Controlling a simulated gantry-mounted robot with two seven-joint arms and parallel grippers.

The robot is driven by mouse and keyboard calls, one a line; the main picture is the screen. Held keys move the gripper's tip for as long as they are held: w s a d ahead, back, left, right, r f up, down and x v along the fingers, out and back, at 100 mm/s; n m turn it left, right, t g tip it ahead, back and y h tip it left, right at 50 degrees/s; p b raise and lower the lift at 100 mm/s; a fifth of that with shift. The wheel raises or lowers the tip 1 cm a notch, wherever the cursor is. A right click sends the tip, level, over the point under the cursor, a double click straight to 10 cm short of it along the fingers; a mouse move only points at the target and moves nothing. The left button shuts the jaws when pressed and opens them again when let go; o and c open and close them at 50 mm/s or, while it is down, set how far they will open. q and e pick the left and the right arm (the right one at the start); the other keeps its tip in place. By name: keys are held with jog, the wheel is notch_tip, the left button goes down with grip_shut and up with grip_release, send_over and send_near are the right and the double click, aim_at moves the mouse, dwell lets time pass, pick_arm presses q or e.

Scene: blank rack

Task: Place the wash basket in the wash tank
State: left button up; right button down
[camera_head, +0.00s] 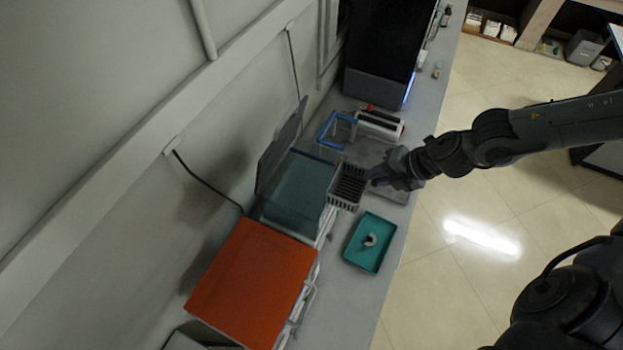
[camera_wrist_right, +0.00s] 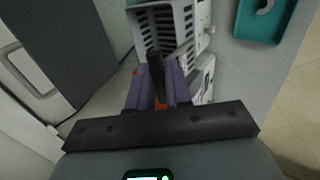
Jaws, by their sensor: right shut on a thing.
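The wash basket (camera_head: 347,187) is a small grey slotted rack with a dark interior, in the middle of the bench. My right gripper (camera_head: 374,177) reaches in from the right and is shut on it at its right side. In the right wrist view the basket (camera_wrist_right: 168,28) shows beyond the purple fingers (camera_wrist_right: 158,92), with a dark upright bar between them. A tank with a teal translucent top (camera_head: 298,190) and a raised grey lid (camera_head: 279,150) stands left of the basket; I cannot tell for sure that it is the wash tank. My left gripper is not in view.
A box with an orange top (camera_head: 252,283) stands nearer on the bench. A teal tray (camera_head: 369,243) with a small white item lies below the basket. A clear blue-rimmed bin (camera_head: 337,131) and a white-and-red device (camera_head: 380,125) stand behind. A tall black machine (camera_head: 387,45) is farther back.

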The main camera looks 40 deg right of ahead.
jog(key=w+a+p, duration=0.2)
jog(key=w+a, duration=0.1)
jog(key=w, duration=0.4)
jog(key=w+a+p, duration=0.2)
jog(key=w+a, duration=0.2)
jog(key=w, duration=0.4)
notch_tip(320, 180, down, 12)
jog(key=shift+d+r, duration=0.2)
jog(key=shift+r, duration=0.05)
dwell(0.3)
